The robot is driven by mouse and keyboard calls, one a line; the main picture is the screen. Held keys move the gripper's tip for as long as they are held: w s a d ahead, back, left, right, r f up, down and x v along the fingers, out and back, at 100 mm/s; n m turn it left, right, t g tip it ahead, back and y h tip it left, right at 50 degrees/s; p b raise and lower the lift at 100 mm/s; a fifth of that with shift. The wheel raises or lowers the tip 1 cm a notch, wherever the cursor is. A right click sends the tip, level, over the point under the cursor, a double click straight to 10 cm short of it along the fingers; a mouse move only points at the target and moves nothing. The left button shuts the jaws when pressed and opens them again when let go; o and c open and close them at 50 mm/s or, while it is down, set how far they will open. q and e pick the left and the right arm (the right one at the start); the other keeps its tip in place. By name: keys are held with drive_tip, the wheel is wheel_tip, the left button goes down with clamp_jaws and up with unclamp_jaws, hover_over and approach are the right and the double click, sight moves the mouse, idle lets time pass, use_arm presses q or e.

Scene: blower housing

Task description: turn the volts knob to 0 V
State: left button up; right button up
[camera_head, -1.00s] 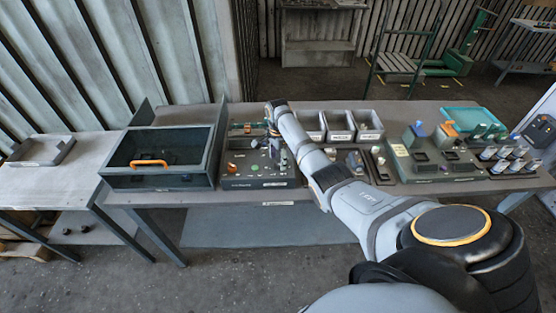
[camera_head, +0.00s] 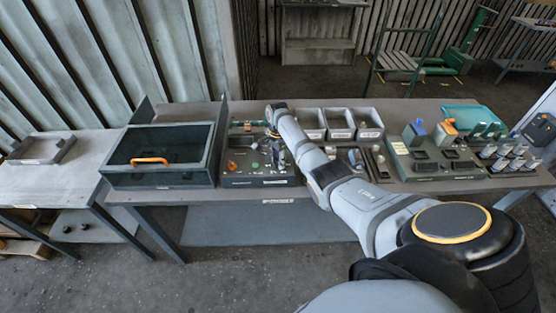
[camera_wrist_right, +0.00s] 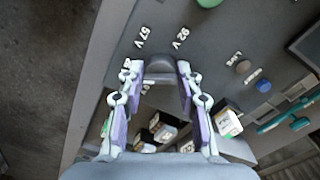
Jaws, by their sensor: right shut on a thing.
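The volts knob (camera_wrist_right: 160,74) is a dark grey knob on the control panel (camera_wrist_right: 212,50) in the right wrist view. White volt markings stand around it, tilted and partly covered, so I cannot read its setting surely. My right gripper (camera_wrist_right: 158,70) has its two fingers on either side of the knob and is shut on it. In the head view my right gripper (camera_head: 277,152) is over the panel (camera_head: 252,181), and the arm and gripper hide the knob. My left gripper is in neither view.
Grey labelled bins (camera_head: 340,121) are behind the arm. A green button (camera_wrist_right: 208,2) and a blue one (camera_wrist_right: 263,86) are near the gripper. Another fixture (camera_head: 425,172) is at the right.

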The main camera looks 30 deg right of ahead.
drive_tip(key=shift+r+n+p, duration=0.1)
drive_tip(key=shift+n+p, duration=0.35)
drive_tip(key=shift+n, duration=0.65)
drive_tip(key=n, duration=0.2)
drive_tip(key=shift+n+p, duration=0.35)
drive_tip(key=shift+n, duration=0.05)
drive_tip(key=n, duration=0.3)
drive_tip(key=shift+p, duration=0.3)
drive_tip(key=shift+n, duration=2.1)
drive_tip(key=o, duration=1.2)
drive_tip(key=shift+c, duration=0.2)
